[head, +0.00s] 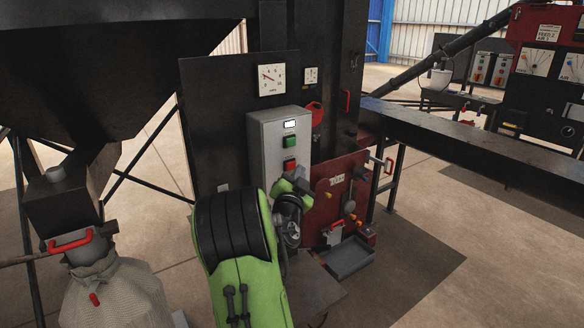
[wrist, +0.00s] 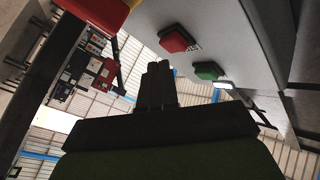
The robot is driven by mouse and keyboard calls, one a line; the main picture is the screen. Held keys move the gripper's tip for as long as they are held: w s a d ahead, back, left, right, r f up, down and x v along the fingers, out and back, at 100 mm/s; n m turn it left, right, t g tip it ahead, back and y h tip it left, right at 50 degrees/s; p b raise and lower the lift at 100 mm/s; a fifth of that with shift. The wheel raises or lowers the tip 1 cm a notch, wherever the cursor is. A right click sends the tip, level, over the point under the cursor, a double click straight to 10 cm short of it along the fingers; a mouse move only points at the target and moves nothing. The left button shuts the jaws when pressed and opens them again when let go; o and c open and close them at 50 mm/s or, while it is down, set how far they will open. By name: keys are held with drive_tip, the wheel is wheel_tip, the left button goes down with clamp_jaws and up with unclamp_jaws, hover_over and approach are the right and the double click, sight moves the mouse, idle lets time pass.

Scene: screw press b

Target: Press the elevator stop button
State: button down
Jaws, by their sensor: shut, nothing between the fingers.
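A grey control box (head: 262,150) on a dark panel carries a lit white display (head: 290,124), a green button (head: 290,142) and a red button (head: 290,166) in a column. The wrist view shows the red button (wrist: 177,40), the green button (wrist: 207,70) and the lit display (wrist: 222,85) on the box's face. My gripper (wrist: 158,68) is shut and empty. Its fingers are in front of the box, below and left of the red button in the wrist view, with no contact visible.
A red panel with knobs and levers (head: 337,182) stands right of the box, with a grey tray (head: 347,258) below. A dark beam (head: 450,140) runs to the right. A hopper with a sack (head: 110,290) stands at left. Floor is open at lower right.

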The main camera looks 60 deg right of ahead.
drive_tip(key=shift+w+d, duration=0.1)
drive_tip(key=shift+w, duration=0.05)
drive_tip(key=shift+w+d+b, duration=0.1)
drive_tip(key=shift+w+b, duration=0.15)
drive_tip(key=shift+b, duration=0.05)
drive_tip(key=shift+w+d, duration=0.2)
drive_tip(key=shift+w, duration=0.2)
idle(0.6)
drive_tip(key=shift+s+b, duration=0.15)
drive_tip(key=shift+b, duration=0.2)
drive_tip(key=shift+s+a+b, duration=0.4)
drive_tip(key=shift+s, duration=0.25)
drive_tip(key=shift+s+a+b, duration=0.2)
drive_tip(key=shift+s+a, duration=0.2)
drive_tip(key=shift+s, duration=0.35)
drive_tip(key=shift+s+a+b, duration=0.2)
drive_tip(key=shift+s+a, duration=0.15)
drive_tip(key=shift+s, duration=0.4)
drive_tip(key=shift+s+a+b, duration=0.2)
drive_tip(key=shift+s+a, duration=0.2)
drive_tip(key=shift+s, duration=0.35)
